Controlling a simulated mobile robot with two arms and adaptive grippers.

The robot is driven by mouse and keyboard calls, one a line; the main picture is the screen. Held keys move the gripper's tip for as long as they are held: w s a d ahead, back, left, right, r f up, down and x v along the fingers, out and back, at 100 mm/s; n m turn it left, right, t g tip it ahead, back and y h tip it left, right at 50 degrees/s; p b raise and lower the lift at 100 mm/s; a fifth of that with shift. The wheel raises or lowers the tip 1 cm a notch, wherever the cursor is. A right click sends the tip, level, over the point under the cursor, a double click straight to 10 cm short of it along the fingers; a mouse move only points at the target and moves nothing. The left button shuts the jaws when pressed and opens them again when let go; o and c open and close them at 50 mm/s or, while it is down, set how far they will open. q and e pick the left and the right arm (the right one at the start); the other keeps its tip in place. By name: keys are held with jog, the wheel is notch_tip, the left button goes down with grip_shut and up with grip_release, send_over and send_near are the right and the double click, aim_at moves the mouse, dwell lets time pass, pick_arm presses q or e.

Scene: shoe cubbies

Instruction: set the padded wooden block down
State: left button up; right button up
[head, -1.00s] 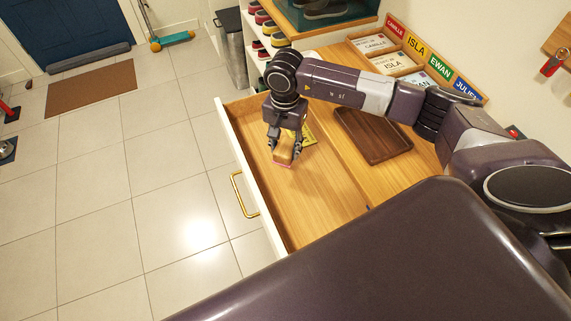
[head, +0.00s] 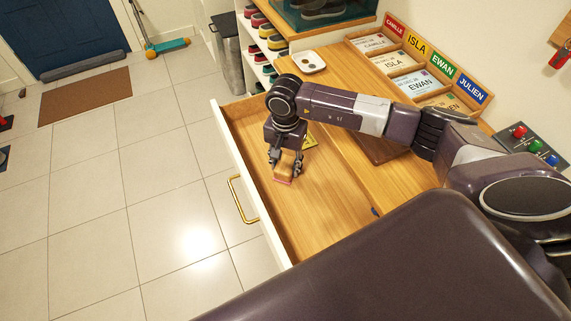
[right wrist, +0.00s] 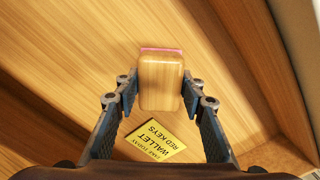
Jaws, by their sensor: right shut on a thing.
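The padded wooden block (head: 283,173) is a small light-wood block with a pink pad on its lower side. My right gripper (head: 285,165) is shut on it, inside the open drawer (head: 320,205). In the right wrist view the block (right wrist: 161,82) sits between the two fingers of the gripper (right wrist: 160,88), with the pink edge at its far end. I cannot tell whether the pad touches the drawer floor. My left gripper is not in view.
The drawer's front wall with a brass handle (head: 240,198) is at left. A brown tray (head: 378,150) lies on the top, partly behind my arm. The drawer's near part is clear.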

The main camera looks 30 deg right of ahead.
aim_at(285, 164)
jog(key=o, duration=1.2)
jog(key=shift+c, duration=0.2)
pick_arm(q)
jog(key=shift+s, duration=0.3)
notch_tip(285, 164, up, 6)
jog(key=p, duration=0.6)
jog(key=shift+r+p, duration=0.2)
jog(key=shift+p, duration=0.2)
pick_arm(e)
notch_tip(285, 164, up, 12)
jog(key=shift+r, duration=0.15)
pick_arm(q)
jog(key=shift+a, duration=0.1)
